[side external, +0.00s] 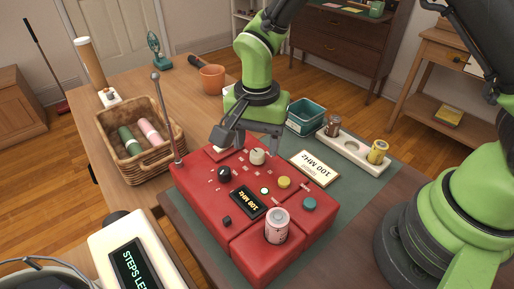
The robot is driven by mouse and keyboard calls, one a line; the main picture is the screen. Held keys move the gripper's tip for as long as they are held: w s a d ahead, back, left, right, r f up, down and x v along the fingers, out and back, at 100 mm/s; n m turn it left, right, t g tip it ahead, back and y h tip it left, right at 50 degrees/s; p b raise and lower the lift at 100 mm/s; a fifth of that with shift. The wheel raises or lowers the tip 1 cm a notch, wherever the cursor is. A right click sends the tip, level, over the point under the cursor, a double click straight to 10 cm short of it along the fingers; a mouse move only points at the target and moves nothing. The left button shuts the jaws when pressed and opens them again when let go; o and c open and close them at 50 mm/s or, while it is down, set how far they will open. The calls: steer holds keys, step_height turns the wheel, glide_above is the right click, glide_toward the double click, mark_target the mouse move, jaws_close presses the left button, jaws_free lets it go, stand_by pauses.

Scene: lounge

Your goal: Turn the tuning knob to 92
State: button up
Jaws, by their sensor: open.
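A red radio (200,185) lies on a dark mat with an antenna (163,110) at its left corner. Its display (249,202) reads 100 MHz, upside down in the picture. A cream knob (258,157) and a black knob (224,173) stand on its top, with pale marks around the black one. Yellow (284,183) and teal (309,204) buttons sit nearer the right side. I cannot tell from labels which knob is for tuning. My gripper (246,139) is open over the radio's far part, its fingers apart near the cream knob; contact is unclear.
A pinkish cylinder (277,230) stands on the radio's near right part. A holder (345,142) with two small cylinders and a teal tray (306,121) stand behind. A wicker basket (127,167) is at left, a STEPS display (137,260) in front.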

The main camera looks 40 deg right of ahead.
mark_target(257, 156)
steer(key=shift+f, duration=1.3)
steer(key=c, duration=0.9)
